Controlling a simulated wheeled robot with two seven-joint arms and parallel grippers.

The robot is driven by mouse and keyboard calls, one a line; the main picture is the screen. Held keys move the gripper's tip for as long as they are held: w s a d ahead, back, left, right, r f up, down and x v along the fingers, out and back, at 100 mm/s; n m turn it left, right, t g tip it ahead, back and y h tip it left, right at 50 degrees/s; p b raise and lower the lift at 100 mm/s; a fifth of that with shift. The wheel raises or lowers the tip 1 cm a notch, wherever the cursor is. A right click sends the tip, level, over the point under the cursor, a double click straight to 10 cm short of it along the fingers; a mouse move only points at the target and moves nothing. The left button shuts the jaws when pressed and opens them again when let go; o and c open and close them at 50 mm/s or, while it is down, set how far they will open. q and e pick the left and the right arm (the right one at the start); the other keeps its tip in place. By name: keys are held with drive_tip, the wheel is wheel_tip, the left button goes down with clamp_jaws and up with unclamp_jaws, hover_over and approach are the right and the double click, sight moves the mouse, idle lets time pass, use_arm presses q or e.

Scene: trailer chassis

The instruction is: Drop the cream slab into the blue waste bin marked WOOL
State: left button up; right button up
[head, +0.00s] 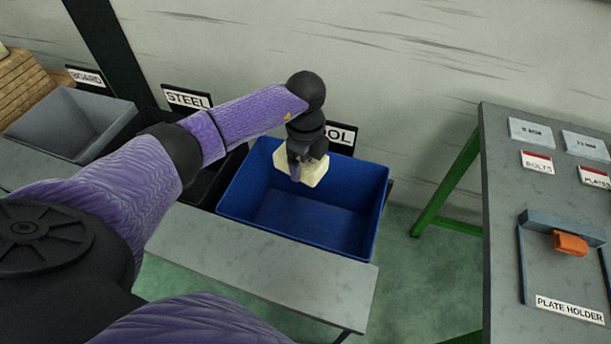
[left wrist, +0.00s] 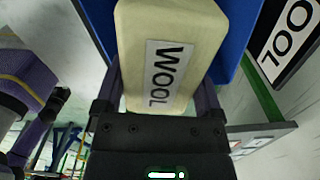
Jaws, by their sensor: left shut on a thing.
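The cream slab (head: 314,170) is held by my left gripper (head: 297,165) over the blue waste bin (head: 232,205) in the head view. In the left wrist view the slab (left wrist: 190,30) fills the space between the two fingers of my left gripper (left wrist: 158,100), and a label on it reads WOOL. The gripper is shut on the slab. The bin's blue wall (left wrist: 237,35) shows behind it. The bin's sign (head: 342,135) is partly hidden by my left arm, with only its last letters showing. The inside of the bin that shows looks empty. My right gripper is not in view.
A grey bin marked BOARD (head: 70,125) and a black bin by the STEEL sign (head: 187,99) stand to the left. A grey ledge (head: 260,262) runs in front of the blue bin. A grey table (head: 500,240) with a plate holder stands at the right.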

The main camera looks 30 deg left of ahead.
use_arm(q)
drive_tip(key=shift+f, duration=0.7)
drive_tip(key=shift+r, duration=0.15)
drive_tip(key=o, duration=1)
drive_tip(key=shift+c, duration=0.2)
wheel_tip(320, 180, up, 10)
drive_tip(key=p, duration=0.3)
drive_tip(key=shift+f, duration=0.25)
drive_tip(key=shift+r, duration=0.25)
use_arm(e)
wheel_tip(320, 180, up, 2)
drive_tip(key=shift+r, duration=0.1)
use_arm(q)
drive_tip(key=shift+f, duration=0.1)
